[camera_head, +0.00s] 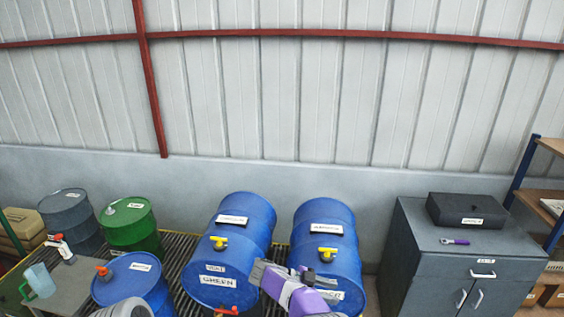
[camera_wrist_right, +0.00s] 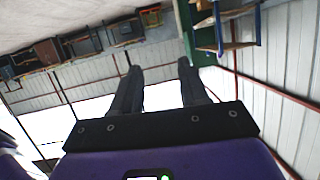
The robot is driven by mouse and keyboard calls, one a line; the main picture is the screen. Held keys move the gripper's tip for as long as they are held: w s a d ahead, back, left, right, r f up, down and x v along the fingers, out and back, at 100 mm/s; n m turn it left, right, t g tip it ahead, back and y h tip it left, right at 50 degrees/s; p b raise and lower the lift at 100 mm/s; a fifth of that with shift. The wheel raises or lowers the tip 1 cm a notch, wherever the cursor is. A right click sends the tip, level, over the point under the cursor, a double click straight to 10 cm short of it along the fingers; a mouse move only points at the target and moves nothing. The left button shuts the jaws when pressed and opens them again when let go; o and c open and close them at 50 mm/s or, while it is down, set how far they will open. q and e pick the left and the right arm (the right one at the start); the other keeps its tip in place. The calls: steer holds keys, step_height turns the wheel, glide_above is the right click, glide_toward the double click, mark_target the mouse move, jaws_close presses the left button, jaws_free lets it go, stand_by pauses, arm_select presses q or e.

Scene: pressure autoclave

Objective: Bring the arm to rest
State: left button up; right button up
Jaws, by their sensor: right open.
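My right arm, purple and grey, rises from the bottom middle of the head view in front of two blue drums. In the head view the right gripper (camera_head: 262,270) overlaps the gap between the drums; its distance from them is hard to tell. In the right wrist view the two dark fingers of the right gripper (camera_wrist_right: 160,75) stand apart with nothing between them. My left gripper is not seen.
The left blue drum (camera_head: 205,280) and right blue drum (camera_head: 345,265) lie on a slatted rack. A green drum (camera_head: 132,228), grey drum (camera_head: 72,220) and smaller blue drum (camera_head: 135,278) stand left. A grey cabinet (camera_head: 425,260) bearing a black case (camera_head: 468,208) stands right.

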steer(key=w+d+f+n+t+y+b, duration=0.1)
steer(key=w+d+f+n+t+b, duration=0.15)
steer(key=f, duration=0.35)
steer(key=w+d+f+n+t+y+b, duration=0.1)
steer(key=w+d+f+n+t+b, duration=0.1)
steer(key=w+f+n+t, duration=0.3)
steer(key=d+f+n+t+y+b, duration=0.1)
steer(key=d+f+t+b, duration=0.15)
steer(key=f, duration=0.45)
steer(key=s+a+f+n+y+b, duration=0.3)
steer(key=f+y, duration=0.2)
steer(key=f, duration=0.5)
steer(key=s+a+f+n+g+y+b, duration=0.35)
steer(key=s+f+y, duration=0.5)
steer(key=s, duration=0.65)
arm_select(q)
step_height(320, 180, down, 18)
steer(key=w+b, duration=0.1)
steer(key=b, duration=0.2)
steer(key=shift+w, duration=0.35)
arm_select(e)
steer(key=s+a+f+g+y, duration=0.1)
steer(key=s+a+f+g, duration=0.1)
steer(key=s, duration=0.7)
steer(key=s+a+f+n+g, duration=0.1)
steer(key=s+a+f+g, duration=0.1)
steer(key=s, duration=0.7)
steer(key=shift+s+a+f+n+g+y, duration=0.2)
steer(key=shift+n+g+y, duration=0.15)
steer(key=shift+g, duration=0.2)
